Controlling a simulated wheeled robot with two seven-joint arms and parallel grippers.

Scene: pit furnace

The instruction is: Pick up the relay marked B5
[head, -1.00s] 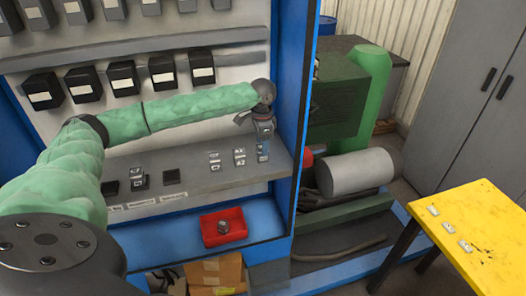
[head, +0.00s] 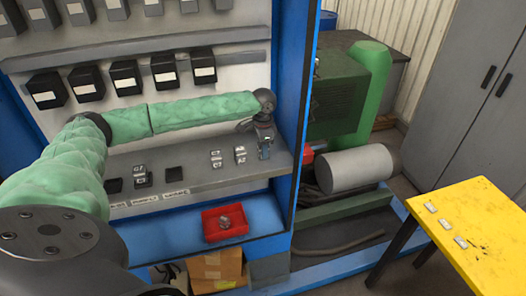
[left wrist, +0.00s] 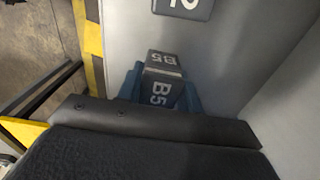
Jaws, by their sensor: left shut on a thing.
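The relay marked B5 (left wrist: 162,90) is a small dark grey block with white lettering on two faces. In the left wrist view it sits between the blue fingers of my left gripper (left wrist: 160,97), which is shut on it. In the head view my left gripper (head: 265,150) points down at the right end of the grey shelf (head: 205,178). There the relay is mostly hidden by the fingers, and I cannot tell whether it touches the shelf. My right gripper is not in view.
Other labelled relays (head: 240,155) stand on the shelf just left of my left gripper. The blue cabinet side wall (head: 303,110) is close on the right. A red tray (head: 208,230) stands below. A yellow table (head: 480,215) is at the right.

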